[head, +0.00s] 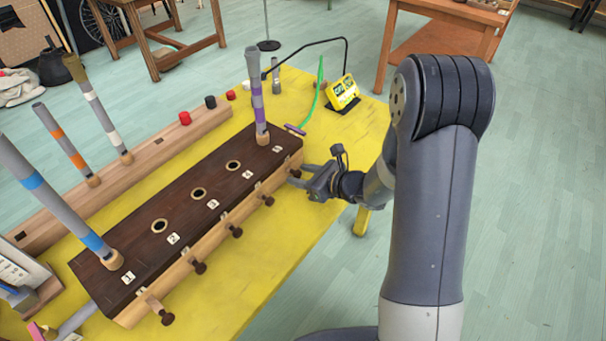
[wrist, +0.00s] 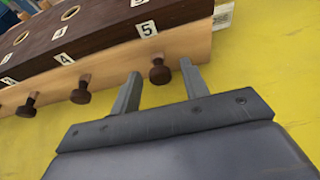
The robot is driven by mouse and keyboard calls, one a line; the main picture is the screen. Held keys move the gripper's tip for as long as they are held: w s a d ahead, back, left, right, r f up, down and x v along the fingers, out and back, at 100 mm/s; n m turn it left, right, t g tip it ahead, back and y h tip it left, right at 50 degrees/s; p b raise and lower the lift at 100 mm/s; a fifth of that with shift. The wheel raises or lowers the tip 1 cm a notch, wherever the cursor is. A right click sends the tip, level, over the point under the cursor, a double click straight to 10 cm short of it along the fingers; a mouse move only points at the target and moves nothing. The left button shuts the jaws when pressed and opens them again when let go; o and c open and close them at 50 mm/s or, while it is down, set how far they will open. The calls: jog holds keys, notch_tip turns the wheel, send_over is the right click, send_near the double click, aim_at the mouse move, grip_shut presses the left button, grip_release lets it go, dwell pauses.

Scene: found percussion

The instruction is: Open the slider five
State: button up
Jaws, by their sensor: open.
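The dark brown wooden box (head: 178,222) has numbered labels and a row of slider knobs along its lighter front side. The knob of slider five (wrist: 159,72) is a dark round wooden knob below the label 5 (wrist: 146,29). It sits close to the front side, so the slider looks pushed in. My gripper (wrist: 160,75) is open, with one finger on each side of this knob; I cannot tell whether either touches it. In the head view my gripper (head: 301,178) is at the box's far right end and largely covers that knob.
A grey tube with purple bands (head: 258,100) stands in the hole near label 5. A blue-banded tube (head: 55,198) stands at the other end, where the slider one knob (head: 167,318) protrudes farther. A yellow device (head: 342,93) stands behind. The yellow tabletop (head: 265,262) in front is clear.

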grip_shut()
dwell(0.4)
